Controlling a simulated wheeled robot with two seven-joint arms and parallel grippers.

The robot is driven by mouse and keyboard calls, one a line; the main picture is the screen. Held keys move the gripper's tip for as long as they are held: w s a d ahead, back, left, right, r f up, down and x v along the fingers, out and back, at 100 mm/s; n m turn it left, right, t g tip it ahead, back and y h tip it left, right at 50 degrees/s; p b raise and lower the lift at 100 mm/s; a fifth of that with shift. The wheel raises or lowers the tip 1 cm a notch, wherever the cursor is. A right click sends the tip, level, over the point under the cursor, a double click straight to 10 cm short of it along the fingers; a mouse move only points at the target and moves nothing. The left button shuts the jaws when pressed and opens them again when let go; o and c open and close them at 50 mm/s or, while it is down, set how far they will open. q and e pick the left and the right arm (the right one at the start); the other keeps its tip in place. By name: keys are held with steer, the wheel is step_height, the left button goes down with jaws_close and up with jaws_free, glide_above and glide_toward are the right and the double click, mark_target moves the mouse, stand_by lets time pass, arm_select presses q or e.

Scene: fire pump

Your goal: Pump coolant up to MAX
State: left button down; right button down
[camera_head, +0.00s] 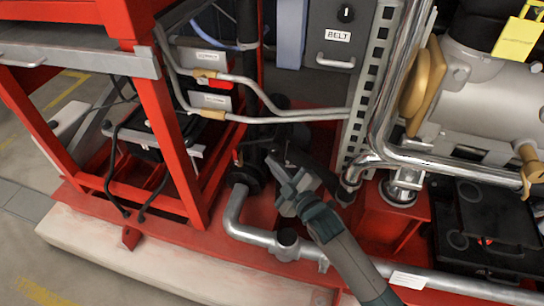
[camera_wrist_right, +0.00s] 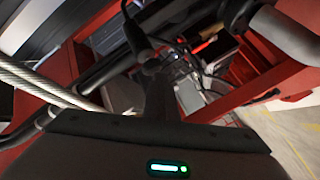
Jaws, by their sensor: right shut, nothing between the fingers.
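My right gripper (camera_head: 285,178) reaches up from the bottom right of the head view, over the red base frame. Its jaws are shut with nothing between them, close to a black upright pipe (camera_head: 254,135) and dark parts behind it. I cannot tell whether it touches them. In the right wrist view a dark lever-like rod (camera_wrist_right: 148,45) stands ahead of the gripper housing; I cannot tell whether it is a pump handle. No coolant level or MAX mark can be made out. My left gripper is not in view.
Grey pipes (camera_head: 290,117) cross above my gripper, and a thick grey pipe (camera_head: 237,215) bends below it. A perforated metal post (camera_head: 366,85) stands to the right, near a BELT panel (camera_head: 337,36). A red frame (camera_head: 172,150) stands left. Open floor (camera_head: 45,270) lies lower left.

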steer(key=shift+s+a+p, duration=0.25)
steer(key=shift+s+p, duration=0.2)
steer(key=shift+s, duration=0.6)
steer(key=s, duration=0.1)
steer(key=s+a+p, duration=0.1)
steer(key=s, duration=0.1)
steer(key=s+p, duration=0.1)
steer(key=shift+s+a, duration=0.3)
steer(key=shift+s, duration=0.05)
stand_by(0.6)
